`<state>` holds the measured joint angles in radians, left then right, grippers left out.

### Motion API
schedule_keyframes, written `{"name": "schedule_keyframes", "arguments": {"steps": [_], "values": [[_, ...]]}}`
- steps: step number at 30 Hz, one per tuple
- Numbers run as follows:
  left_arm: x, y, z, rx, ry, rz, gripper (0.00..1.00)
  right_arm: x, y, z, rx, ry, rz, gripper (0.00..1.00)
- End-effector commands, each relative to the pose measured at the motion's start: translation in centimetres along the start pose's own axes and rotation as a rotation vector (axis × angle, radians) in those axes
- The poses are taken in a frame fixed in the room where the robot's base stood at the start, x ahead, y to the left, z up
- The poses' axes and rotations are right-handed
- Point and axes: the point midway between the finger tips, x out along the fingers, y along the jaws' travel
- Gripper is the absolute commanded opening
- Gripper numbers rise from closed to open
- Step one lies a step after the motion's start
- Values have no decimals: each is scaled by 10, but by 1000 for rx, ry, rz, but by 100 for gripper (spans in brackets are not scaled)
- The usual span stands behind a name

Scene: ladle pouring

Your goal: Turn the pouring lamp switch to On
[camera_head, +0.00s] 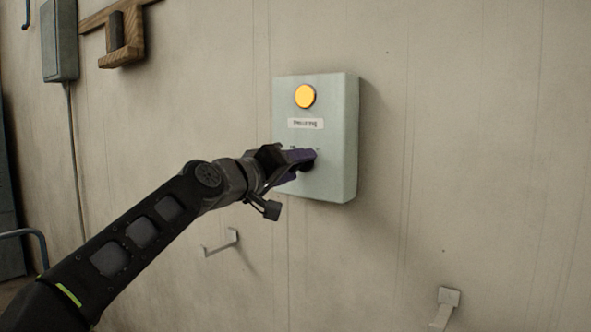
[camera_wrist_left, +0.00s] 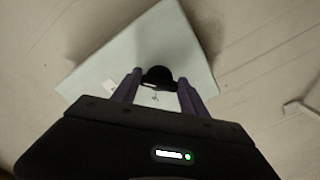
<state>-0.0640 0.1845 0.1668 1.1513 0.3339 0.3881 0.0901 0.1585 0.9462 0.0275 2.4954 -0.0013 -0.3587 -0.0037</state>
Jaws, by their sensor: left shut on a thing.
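A pale green box with a label reading "Pouring" (camera_head: 305,123) is fixed to the wall. Its round lamp (camera_head: 305,96) above the label is lit yellow-orange. The black switch knob (camera_head: 307,165) sits below the label, mostly hidden by my gripper in the head view. My left gripper (camera_head: 303,160) reaches in from the left and is shut on the knob. In the left wrist view the dark knob (camera_wrist_left: 158,75) shows between the two purple fingers. The knob's exact setting is hard to tell. My right gripper is out of view.
A metal hook (camera_head: 222,243) is on the wall below the box, and another bracket (camera_head: 448,298) is at the lower right. A grey box (camera_head: 60,40) and a wooden bracket (camera_head: 122,40) hang at the upper left. The wall right of the switch box is bare.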

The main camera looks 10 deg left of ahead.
Motion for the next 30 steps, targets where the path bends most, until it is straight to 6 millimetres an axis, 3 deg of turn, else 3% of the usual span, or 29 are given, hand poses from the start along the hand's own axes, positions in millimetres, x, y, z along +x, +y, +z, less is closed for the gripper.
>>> {"name": "schedule_keyframes", "arguments": {"steps": [10, 11, 18, 30], "values": [[1, -1, 2, 7, -6, -3, 10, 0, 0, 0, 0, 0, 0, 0], [1, -1, 2, 7, -5, -3, 52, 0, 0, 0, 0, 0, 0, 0], [0, -1, 1, 6, -3, -2, 71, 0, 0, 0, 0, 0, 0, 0], [-8, -1, 0, 5, 1, -1, 73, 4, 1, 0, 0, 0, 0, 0]]}}
